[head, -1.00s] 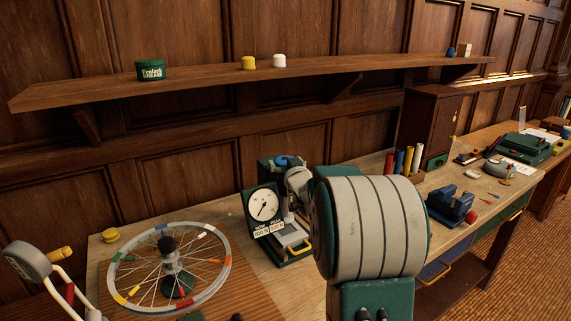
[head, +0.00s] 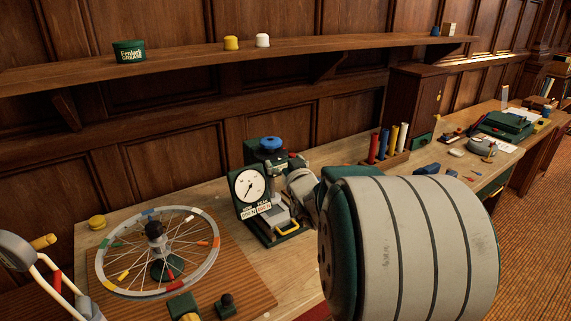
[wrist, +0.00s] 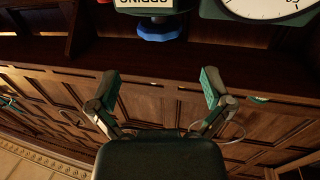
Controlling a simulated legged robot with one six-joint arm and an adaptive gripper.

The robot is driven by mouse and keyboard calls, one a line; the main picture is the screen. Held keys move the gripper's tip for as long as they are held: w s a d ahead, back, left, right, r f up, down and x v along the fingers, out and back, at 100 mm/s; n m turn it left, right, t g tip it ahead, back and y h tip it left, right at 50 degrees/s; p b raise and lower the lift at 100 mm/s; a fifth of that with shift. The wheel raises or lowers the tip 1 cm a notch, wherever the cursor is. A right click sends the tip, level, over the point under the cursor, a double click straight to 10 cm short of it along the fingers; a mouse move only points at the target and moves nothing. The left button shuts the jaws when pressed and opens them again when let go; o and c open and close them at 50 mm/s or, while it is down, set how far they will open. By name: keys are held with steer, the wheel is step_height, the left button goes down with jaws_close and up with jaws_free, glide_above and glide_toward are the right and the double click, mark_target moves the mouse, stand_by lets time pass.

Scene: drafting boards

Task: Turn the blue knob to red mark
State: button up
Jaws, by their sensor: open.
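The blue knob (head: 271,144) sits on top of a green press-like device with a white dial gauge (head: 249,187) on its front. In the wrist view the knob (wrist: 160,31) shows at the top centre, under a label plate, with part of the dial at the top right. My gripper (wrist: 160,88) is open and empty, its two fingers wide apart. The knob is beyond the fingertips and not between them.
A spoked wheel (head: 157,252) on a stand is left of the device. A yellow handle (head: 287,229) sticks out at the device's front. A rack of coloured tubes (head: 388,158) stands to the right. A wooden shelf (head: 180,66) runs above, with a tin and caps.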

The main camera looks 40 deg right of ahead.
steer(key=shift+s+a, duration=0.2)
steer(key=shift+s, duration=0.4)
steer(key=n+y, duration=0.6)
steer(key=y, duration=0.3)
glide_toward(270, 140)
steer(key=x, duration=1)
steer(key=shift+d+f, duration=0.15)
steer(key=shift+f, duration=0.25)
steer(key=c, duration=0.8)
